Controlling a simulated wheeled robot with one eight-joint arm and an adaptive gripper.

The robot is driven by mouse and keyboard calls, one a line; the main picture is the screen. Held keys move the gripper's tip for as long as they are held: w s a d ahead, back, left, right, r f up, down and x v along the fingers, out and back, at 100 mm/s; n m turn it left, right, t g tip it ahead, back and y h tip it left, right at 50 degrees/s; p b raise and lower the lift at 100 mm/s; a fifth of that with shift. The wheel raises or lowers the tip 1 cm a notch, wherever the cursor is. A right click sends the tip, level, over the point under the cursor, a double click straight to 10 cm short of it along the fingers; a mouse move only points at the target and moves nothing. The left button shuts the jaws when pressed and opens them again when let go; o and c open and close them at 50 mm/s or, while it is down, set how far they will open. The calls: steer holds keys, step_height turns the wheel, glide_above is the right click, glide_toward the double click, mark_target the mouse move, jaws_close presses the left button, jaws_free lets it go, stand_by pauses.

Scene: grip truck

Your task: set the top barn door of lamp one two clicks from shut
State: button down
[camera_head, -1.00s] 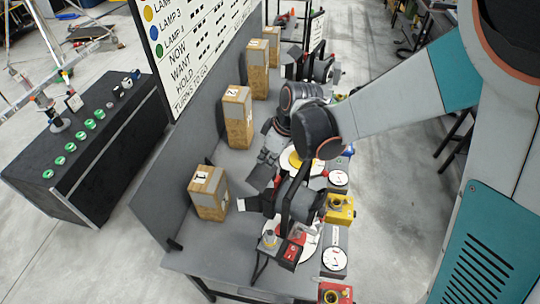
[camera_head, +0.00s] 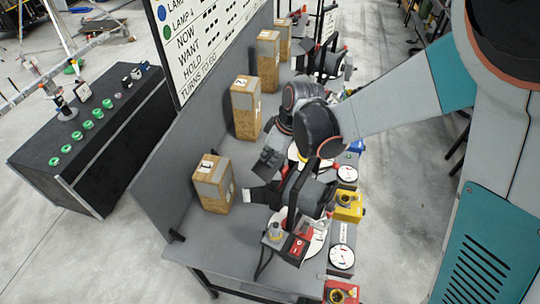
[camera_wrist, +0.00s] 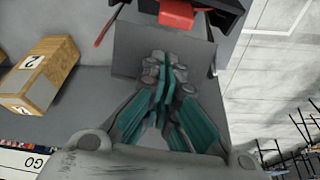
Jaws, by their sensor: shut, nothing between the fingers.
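Lamp one (camera_head: 312,192) is the black lamp nearest the front of the bench, facing the box marked 1. A dark flap (camera_head: 264,195) sticks out from its left side towards that box. I cannot tell whether the tips touch the panel. A red part (camera_wrist: 177,14) of the lamp shows beyond it.
Cardboard box 1 (camera_head: 213,183) and box 2 (camera_head: 246,108) stand along the grey back wall; box 2 also shows in the wrist view (camera_wrist: 42,76). Further lamps (camera_head: 330,62) stand farther back. A yellow control box (camera_head: 349,206) and round dials (camera_head: 341,257) line the right edge.

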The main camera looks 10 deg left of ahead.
steer(key=shift+a+f, duration=0.1)
steer(key=shift+f, duration=0.1)
steer(key=shift+a+f+b, duration=0.15)
steer(key=shift+f+b, duration=0.15)
steer(key=shift+b, duration=0.2)
steer(key=shift+w+a+f, duration=0.15)
steer(key=shift+f, duration=0.15)
steer(key=shift+a+r+b, duration=0.1)
steer(key=shift+a+b, duration=0.05)
steer(key=shift+b, duration=0.15)
steer(key=shift+w+a+r, duration=0.1)
steer(key=shift+w+a, duration=0.05)
steer(key=shift+a, duration=0.1)
steer(key=p+v, duration=0.4)
steer(key=v, duration=0.4)
stand_by(0.4)
steer(key=shift+d, duration=0.15)
